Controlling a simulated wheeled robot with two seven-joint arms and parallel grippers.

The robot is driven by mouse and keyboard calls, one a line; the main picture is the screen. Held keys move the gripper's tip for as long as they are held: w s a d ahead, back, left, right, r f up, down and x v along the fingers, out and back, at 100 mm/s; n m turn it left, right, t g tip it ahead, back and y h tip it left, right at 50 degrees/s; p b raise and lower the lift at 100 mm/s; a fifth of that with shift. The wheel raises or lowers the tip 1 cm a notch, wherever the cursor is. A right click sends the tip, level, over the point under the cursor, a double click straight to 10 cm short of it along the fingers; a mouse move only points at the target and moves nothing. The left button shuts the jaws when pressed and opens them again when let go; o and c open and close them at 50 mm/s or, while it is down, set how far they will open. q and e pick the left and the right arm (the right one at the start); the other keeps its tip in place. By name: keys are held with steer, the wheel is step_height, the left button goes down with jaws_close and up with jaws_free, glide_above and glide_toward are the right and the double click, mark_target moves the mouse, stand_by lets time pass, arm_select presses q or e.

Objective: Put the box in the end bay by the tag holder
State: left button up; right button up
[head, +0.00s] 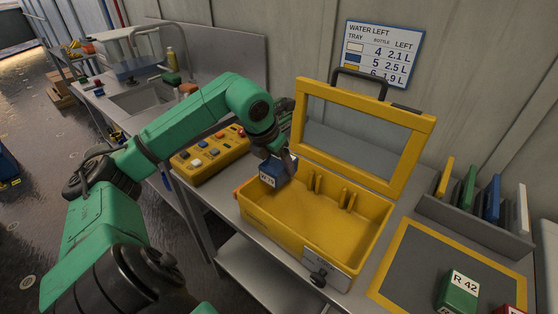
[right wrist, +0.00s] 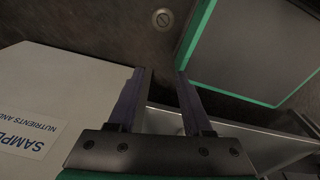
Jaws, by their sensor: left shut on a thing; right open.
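My left gripper (head: 284,158) is shut on a small blue box (head: 272,171) with a white label. It holds the box over the left end of an open yellow case (head: 300,252); I cannot tell whether the box touches the case. A grey metal plate (head: 342,277), perhaps the tag holder, is on the case's front near the right end. My right gripper (right wrist: 161,75) is open and empty in the right wrist view, and is not in the head view.
The case's lid (head: 414,150) stands open behind it. A yellow-bordered grey mat (head: 420,262) to the right bears a green box (head: 458,291) marked R 42. A grey rack (head: 470,226) holds coloured panels. A yellow button panel (head: 205,163) lies left of the case.

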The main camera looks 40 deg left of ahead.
arm_select(q)
steer(key=f+b, duration=0.3)
steer(key=f, duration=0.1)
steer(key=shift+d, duration=0.25)
step_height(320, 180, down, 5)
steer(key=b, duration=0.5)
steer(key=shift+a, duration=0.1)
steer(key=shift+f+b, duration=0.45)
steer(key=shift+f, duration=0.05)
arm_select(e)
step_height(320, 180, down, 10)
steer(key=shift+a, duration=0.25)
arm_select(q)
steer(key=shift+r, duration=0.1)
steer(key=o, duration=1.4)
steer(key=shift+o, duration=0.2)
